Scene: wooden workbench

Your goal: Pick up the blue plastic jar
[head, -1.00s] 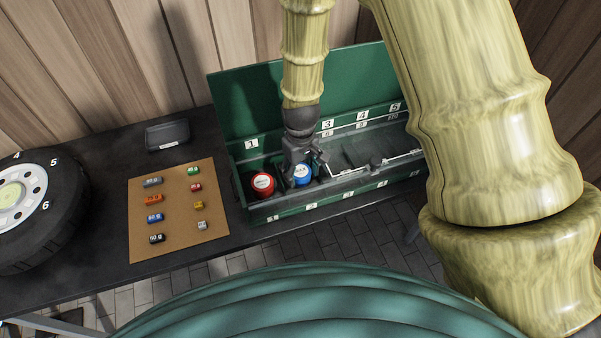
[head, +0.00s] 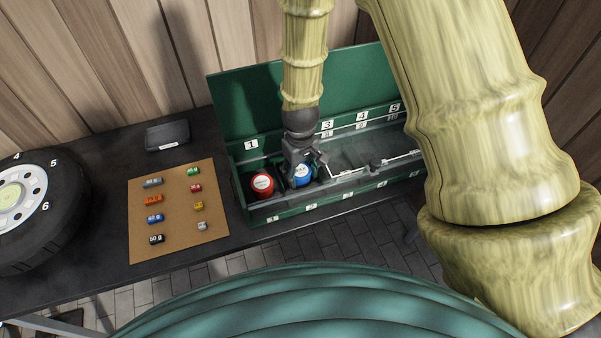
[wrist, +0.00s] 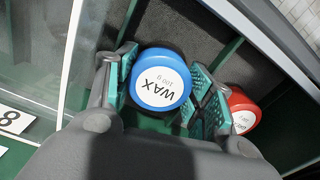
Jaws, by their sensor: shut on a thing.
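The blue plastic jar (head: 303,175) has a white round label and is in the green toolbox (head: 290,214), in the compartment just right of the red jar. In the wrist view the jar (wrist: 160,79) shows its label reading "WAX 100 g". My gripper (wrist: 163,92) is shut on the jar, with one teal-padded finger on each side of it. In the head view my gripper (head: 305,167) reaches down into the toolbox from above and partly covers the jar. Whether the jar's base touches the toolbox floor is hidden.
A red jar (head: 262,185) stands close on the left; it also shows near a finger in the wrist view (wrist: 241,110). Dividers and the open green lid (head: 245,105) surround the gripper. A brown board (head: 178,235) with several small weights lies left of the toolbox.

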